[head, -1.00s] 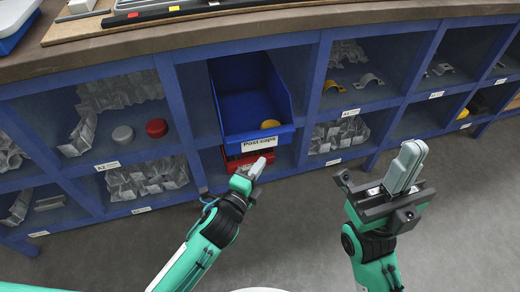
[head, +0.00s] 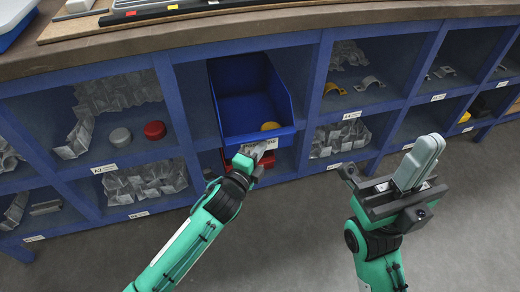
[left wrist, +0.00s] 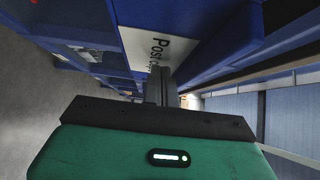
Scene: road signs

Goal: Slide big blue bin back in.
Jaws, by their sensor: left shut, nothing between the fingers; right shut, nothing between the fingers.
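The big blue bin (head: 250,98) sticks out of an upper compartment of the blue shelving in the head view. A yellow round cap (head: 270,126) lies inside it near its front. My left gripper (head: 259,150) is shut and empty at the bin's front, over part of its "Post caps" label. In the left wrist view the shut fingers (left wrist: 160,84) point at the white label (left wrist: 150,48) on the bin's front; whether they touch it I cannot tell. My right gripper (head: 416,166) is shut and empty, out over the floor to the right.
A red bin (head: 236,158) sits in the compartment below the blue bin. Neighbouring compartments hold bagged parts (head: 146,182), grey and red caps (head: 154,130) and metal brackets (head: 369,83). A brown worktop (head: 300,24) runs above. The grey floor (head: 300,230) in front is clear.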

